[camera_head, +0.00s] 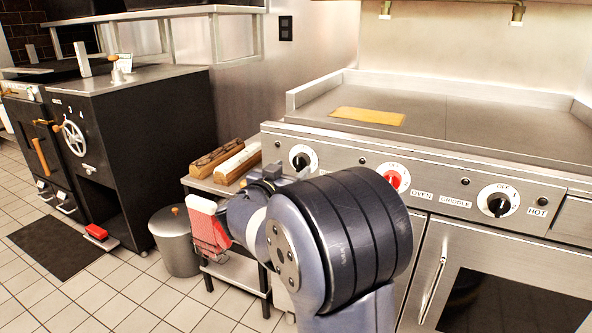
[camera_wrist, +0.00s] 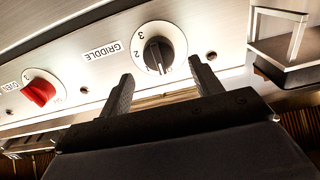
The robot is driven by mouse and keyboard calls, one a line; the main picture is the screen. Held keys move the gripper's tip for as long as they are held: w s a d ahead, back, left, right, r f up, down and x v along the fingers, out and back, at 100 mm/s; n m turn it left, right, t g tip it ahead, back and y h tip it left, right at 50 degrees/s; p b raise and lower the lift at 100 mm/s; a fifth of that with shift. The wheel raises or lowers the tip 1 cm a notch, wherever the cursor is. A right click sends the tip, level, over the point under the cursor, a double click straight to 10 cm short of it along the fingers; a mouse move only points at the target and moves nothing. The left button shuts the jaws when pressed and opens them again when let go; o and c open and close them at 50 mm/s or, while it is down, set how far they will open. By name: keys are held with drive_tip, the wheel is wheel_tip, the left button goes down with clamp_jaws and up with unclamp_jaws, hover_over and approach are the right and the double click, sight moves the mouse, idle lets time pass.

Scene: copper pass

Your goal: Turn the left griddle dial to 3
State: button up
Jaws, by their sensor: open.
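The left griddle dial (camera_head: 300,160) is a black knob on a white round plate at the left of the griddle's steel front. In the wrist view the dial (camera_wrist: 158,55) appears upside down, with 2 and 3 readable on its plate and a GRIDDLE label (camera_wrist: 104,50) beside it. A pale mark shows at the knob's lower end in that picture; I cannot tell surely which setting it points to. My gripper (camera_wrist: 161,72) is open and empty, its two fingers spread below the dial's sides, the knob centred just beyond the tips. In the head view my arm hides the fingers.
A red dial (camera_head: 393,180) and another black dial (camera_head: 498,203) sit on the same panel. A yellow cloth-like sheet (camera_head: 368,116) lies on the griddle top (camera_head: 470,115). A low shelf with wood logs (camera_head: 238,163) and a lidded bin (camera_head: 175,240) stand at the left.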

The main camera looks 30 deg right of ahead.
sight(297, 163)
drive_tip(key=shift+b+x, duration=0.4)
drive_tip(key=shift+x, duration=1.55)
drive_tip(key=shift+c, duration=0.4)
drive_tip(key=c, duration=0.9)
